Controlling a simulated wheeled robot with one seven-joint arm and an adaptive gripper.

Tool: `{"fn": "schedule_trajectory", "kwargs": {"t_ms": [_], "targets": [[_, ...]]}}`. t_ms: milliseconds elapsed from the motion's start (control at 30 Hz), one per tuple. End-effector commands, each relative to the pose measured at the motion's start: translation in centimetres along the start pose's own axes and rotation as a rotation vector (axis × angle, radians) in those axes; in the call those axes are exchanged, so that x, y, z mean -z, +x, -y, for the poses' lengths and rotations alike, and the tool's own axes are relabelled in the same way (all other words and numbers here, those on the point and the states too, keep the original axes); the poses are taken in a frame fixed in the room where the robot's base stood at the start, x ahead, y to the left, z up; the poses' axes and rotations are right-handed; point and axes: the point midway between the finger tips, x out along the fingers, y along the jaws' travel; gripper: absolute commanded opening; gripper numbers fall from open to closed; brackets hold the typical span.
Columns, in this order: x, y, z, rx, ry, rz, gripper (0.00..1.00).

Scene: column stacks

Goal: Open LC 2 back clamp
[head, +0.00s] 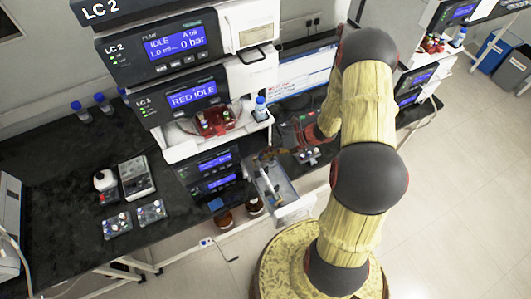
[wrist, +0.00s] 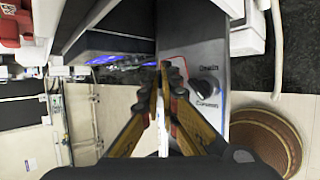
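The stack labelled LC 2 (head: 150,45) stands at the upper left in the head view, with its pump display lit blue. My gripper (head: 268,154) is low at the stack's right side, above an open silver tray-like part (head: 272,184). I cannot tell whether the fingertips touch or hold something thin. I cannot make out the back clamp; the fingers and a dark housing cover much of that area.
Brown bottles (head: 225,219) stand near the silver tray. A grey instrument box (head: 136,177) and a white bottle (head: 105,180) are on the black bench (head: 60,215). Open floor (head: 450,200) lies at the right.

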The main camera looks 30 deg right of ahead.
Motion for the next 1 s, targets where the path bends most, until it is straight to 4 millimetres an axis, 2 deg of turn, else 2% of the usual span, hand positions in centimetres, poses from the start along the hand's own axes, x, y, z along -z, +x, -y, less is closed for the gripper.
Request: {"fn": "schedule_trajectory", "kwargs": {"t_ms": [233,300,567,867,1000], "targets": [[0.2,0.1,0.1,0.003,0.002,-0.002,0.0],[0.2,0.1,0.1,0.003,0.002,-0.002,0.07],[0.1,0.1,0.1,0.002,0.001,-0.001,0.21],[0.0,-0.1,0.0,0.002,0.0,0.0,0.21],[-0.1,-1.2,0.0,0.002,-0.001,0.002,0.21]]}}
